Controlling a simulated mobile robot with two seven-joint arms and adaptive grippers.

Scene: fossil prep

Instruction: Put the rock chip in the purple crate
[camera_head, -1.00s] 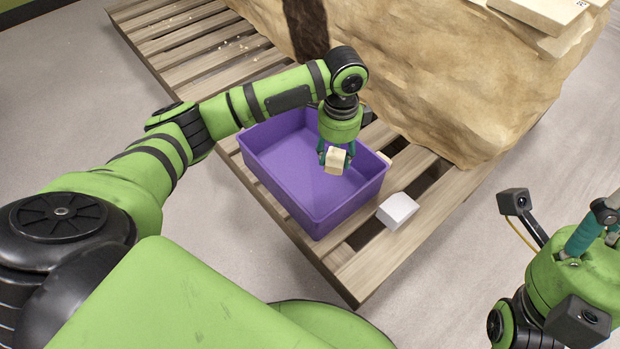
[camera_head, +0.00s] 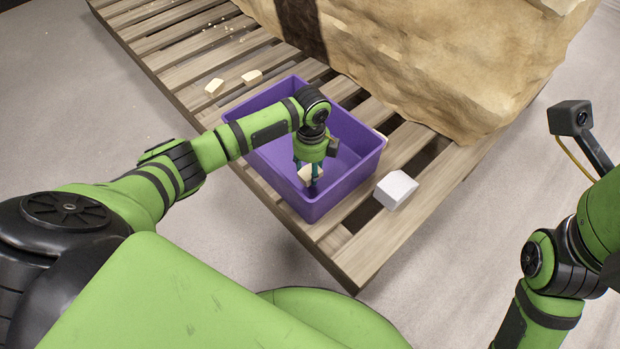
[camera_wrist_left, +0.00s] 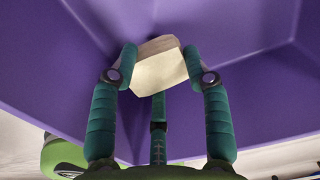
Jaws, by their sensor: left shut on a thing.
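The purple crate (camera_head: 352,190) stands open on the pallet in the head view, and its walls fill the left wrist view (camera_wrist_left: 55,60). My left gripper (camera_head: 311,180) is inside the crate's outline, low near its front corner. It is shut on the pale tan rock chip (camera_head: 304,172). In the left wrist view the chip (camera_wrist_left: 158,70) sits between the teal fingertips (camera_wrist_left: 158,68), with purple walls behind it. I cannot tell whether the chip touches the crate floor. My right arm shows at the right edge; its fingers are out of frame.
A white block (camera_head: 396,190) lies on the slatted pallet (camera_head: 365,263) right of the crate. Two pale chips (camera_head: 214,87) (camera_head: 252,76) lie behind it on the left, and another (camera_head: 381,137) beside its right rim. A large tan rock (camera_head: 430,70) fills the back.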

